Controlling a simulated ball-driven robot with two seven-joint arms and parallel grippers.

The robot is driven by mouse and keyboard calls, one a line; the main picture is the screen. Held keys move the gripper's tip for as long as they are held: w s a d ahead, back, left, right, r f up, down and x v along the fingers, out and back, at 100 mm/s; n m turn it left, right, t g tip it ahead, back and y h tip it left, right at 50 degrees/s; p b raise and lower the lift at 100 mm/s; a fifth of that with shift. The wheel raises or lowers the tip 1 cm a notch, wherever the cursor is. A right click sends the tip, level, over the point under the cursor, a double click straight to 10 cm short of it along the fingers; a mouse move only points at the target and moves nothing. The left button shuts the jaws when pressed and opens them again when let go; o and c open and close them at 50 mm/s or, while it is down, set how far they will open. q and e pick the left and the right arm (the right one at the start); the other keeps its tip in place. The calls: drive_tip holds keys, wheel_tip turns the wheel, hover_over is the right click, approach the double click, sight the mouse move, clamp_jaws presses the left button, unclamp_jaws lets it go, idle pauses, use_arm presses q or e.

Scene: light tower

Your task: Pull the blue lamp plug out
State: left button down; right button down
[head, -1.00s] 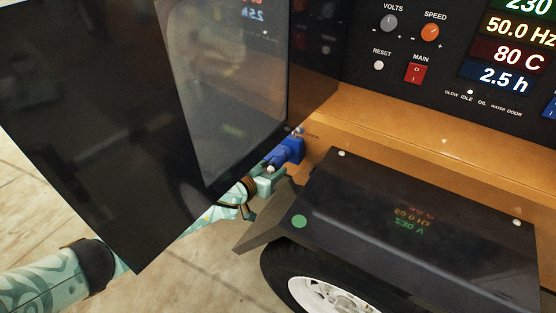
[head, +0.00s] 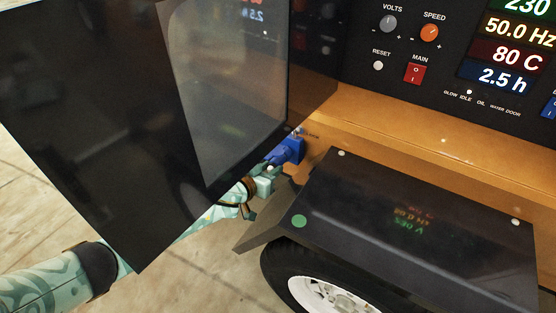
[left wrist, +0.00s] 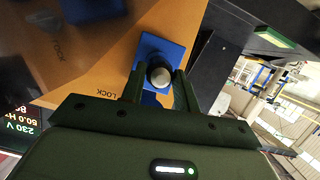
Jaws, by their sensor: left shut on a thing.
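The blue lamp plug (head: 290,150) is at the orange side of the machine, below the dark open door. It also shows in the left wrist view as a blue square body (left wrist: 176,52) with a grey round end (left wrist: 159,76) facing me. My left gripper (head: 268,176) is shut on the plug, with one finger on each side of the grey end in the left wrist view (left wrist: 158,88). The plug appears to sit against the orange panel; I cannot tell how deep it is seated. My right gripper is not in view.
The dark door panel (head: 110,110) hangs over my left arm and hides part of it. A black fender (head: 400,215) above a wheel (head: 325,295) is close on the right. The control panel has a red main switch (head: 415,73). Another blue thing (left wrist: 90,8) shows in the left wrist view.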

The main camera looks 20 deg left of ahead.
use_arm(q)
drive_tip(key=shift+s, duration=0.15)
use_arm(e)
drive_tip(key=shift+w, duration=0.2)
use_arm(q)
drive_tip(key=shift+s+a+p, duration=0.25)
drive_tip(key=shift+s+p, duration=0.2)
drive_tip(key=shift+s, duration=0.45)
drive_tip(key=shift+s+a+p, duration=0.2)
drive_tip(key=shift+s+p, duration=0.1)
drive_tip(key=shift+s, duration=0.5)
drive_tip(key=shift+s+a+p, duration=0.15)
drive_tip(key=shift+s+p, duration=0.1)
drive_tip(key=shift+s, duration=0.5)
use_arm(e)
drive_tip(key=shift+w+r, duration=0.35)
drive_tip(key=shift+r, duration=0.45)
